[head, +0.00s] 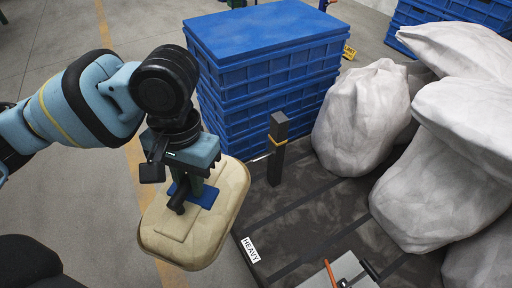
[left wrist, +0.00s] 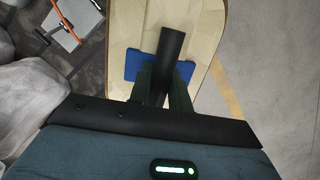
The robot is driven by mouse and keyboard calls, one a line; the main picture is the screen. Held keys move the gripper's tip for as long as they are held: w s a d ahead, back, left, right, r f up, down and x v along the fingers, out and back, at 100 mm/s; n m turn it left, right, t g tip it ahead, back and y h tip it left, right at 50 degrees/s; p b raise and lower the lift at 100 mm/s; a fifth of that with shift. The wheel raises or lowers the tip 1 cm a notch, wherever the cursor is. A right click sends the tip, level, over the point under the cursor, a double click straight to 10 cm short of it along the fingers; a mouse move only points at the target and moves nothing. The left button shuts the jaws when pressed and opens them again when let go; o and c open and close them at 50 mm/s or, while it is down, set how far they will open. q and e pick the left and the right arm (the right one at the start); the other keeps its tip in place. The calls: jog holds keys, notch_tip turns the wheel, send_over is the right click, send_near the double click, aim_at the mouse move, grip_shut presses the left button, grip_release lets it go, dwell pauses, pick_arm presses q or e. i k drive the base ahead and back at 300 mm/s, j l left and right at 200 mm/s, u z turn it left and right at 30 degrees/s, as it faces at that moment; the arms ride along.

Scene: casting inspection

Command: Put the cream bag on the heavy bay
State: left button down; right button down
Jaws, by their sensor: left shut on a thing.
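The cream bag (head: 217,233) hangs from my left gripper (head: 188,192), at the left edge of the heavy bay. My left gripper is shut on the dark, upright grip piece on the bag's blue patch. In the left wrist view the cream bag (left wrist: 205,28) is seen beyond the fingers (left wrist: 166,95). The heavy bay (head: 310,213) is a dark mat with a white HEAVY label (head: 250,249) at its near left corner. Whether the bag is clear of the floor is hard to tell. My right gripper is not in view.
Several large pale sacks (head: 362,118) fill the bay's right side. A stack of blue crates (head: 270,75) stands behind. A dark post (head: 277,155) rises at the bay's back left. A grey thing with an orange handle (head: 343,272) is at the front. The bay's middle left is bare.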

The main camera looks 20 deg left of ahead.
aim_at(284, 241)
jog(key=i+j+z, duration=0.1)
jog(key=z, duration=0.25)
jog(key=j+z, duration=0.35)
jog(key=i+j+z, duration=0.1)
jog(key=z, duration=0.3)
jog(key=j, duration=0.1)
